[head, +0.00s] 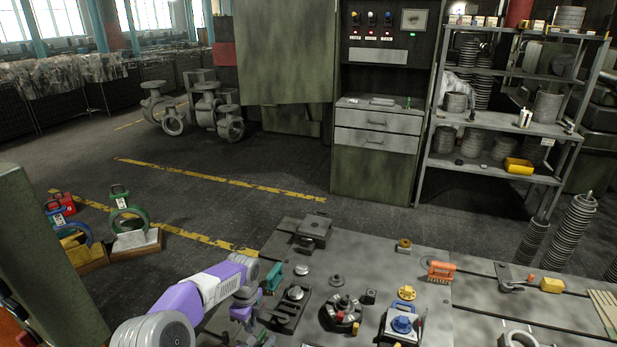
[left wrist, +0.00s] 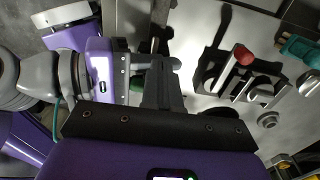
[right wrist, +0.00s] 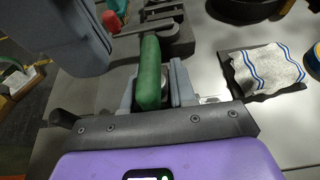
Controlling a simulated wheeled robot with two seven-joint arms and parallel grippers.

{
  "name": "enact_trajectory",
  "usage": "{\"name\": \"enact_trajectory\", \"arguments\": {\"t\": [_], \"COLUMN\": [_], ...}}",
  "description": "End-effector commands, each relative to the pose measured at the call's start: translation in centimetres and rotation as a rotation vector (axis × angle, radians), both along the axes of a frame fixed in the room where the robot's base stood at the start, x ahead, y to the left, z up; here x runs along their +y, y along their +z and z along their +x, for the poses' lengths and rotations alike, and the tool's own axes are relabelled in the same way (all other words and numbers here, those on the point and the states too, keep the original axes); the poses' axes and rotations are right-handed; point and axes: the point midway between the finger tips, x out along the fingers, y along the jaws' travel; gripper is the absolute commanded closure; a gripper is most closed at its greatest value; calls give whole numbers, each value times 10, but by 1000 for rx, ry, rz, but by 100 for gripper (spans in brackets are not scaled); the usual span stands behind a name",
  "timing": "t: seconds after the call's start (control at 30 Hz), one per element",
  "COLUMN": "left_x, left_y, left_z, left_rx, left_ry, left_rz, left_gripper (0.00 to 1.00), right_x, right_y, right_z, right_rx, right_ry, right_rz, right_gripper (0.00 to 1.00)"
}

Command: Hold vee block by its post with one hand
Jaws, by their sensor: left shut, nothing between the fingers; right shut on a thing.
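In the right wrist view my right gripper (right wrist: 152,90) is shut on an upright green post (right wrist: 149,72), its grey fingers on either side. The body below the post is mostly hidden by my gripper, so the vee block's shape does not show clearly. In the left wrist view my left gripper (left wrist: 162,85) is shut and empty. In the head view a purple arm reaches in at the bottom left, and I cannot make out fingertips there.
A clamp with a red knob (left wrist: 241,54) and a teal piece (left wrist: 299,47) lie near my left gripper. A blue-striped cloth (right wrist: 268,69) lies right of my right gripper. The table (head: 370,257) holds several tools and parts, including an orange brush (head: 439,270).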

Motion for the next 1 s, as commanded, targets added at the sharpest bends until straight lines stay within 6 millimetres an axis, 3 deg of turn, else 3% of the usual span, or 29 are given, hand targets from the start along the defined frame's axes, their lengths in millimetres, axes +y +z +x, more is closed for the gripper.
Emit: {"name": "enact_trajectory", "arguments": {"t": [0.4,0.83,1.0], "left_x": [-1,0,7], "left_y": [49,56,65], "left_z": [3,1,-10], "left_rx": [-3,-1,-3], "left_ry": [0,-1,0], "left_rz": [-1,0,1], "left_gripper": [100,100,100], "right_x": [0,0,0], "right_y": [0,0,0], "right_z": [0,0,0], "right_rx": [0,0,0], "right_ry": [0,0,0], "right_rz": [1,1,1], "right_gripper": [100,100,100]}}
